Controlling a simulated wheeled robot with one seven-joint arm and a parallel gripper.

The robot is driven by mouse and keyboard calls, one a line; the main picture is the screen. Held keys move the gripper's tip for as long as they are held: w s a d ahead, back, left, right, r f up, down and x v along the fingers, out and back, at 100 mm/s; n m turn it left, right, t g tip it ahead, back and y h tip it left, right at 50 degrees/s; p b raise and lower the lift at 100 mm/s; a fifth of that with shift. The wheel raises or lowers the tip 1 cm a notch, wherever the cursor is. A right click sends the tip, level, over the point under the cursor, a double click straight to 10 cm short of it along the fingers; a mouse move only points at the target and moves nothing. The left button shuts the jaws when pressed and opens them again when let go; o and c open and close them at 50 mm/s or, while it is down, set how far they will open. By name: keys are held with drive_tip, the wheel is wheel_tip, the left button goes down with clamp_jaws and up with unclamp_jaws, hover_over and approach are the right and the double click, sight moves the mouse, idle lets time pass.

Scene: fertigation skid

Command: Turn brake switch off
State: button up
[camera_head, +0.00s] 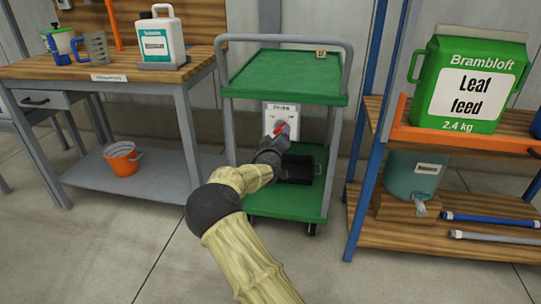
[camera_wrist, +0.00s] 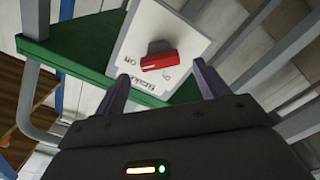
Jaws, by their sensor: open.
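The brake switch is a red handle (camera_wrist: 158,61) on a dark hub, set on a white label plate (camera_wrist: 182,32). In the head view the plate (camera_head: 284,108) hangs under the green top shelf of a cart, with the red handle (camera_head: 281,127) partly hidden behind my gripper. My gripper (camera_wrist: 162,84) is open and empty. In the wrist view its two fingers stand apart, one to each side of the handle's line, with the handle just beyond the tips. In the head view my gripper (camera_head: 274,142) reaches the plate from the front.
The green cart (camera_head: 300,88) has grey rails and a lower shelf with a black box (camera_head: 296,169). A wooden bench (camera_head: 110,69) stands left, with a white jug (camera_head: 160,45). A blue-post rack (camera_head: 375,100) stands close on the right, with a Leaf feed container (camera_head: 470,80).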

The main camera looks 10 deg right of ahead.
drive_tip(key=p+v, duration=0.3)
drive_tip(key=v, duration=1)
drive_tip(key=shift+p, duration=0.35)
drive_tip(key=shift+s, duration=0.1)
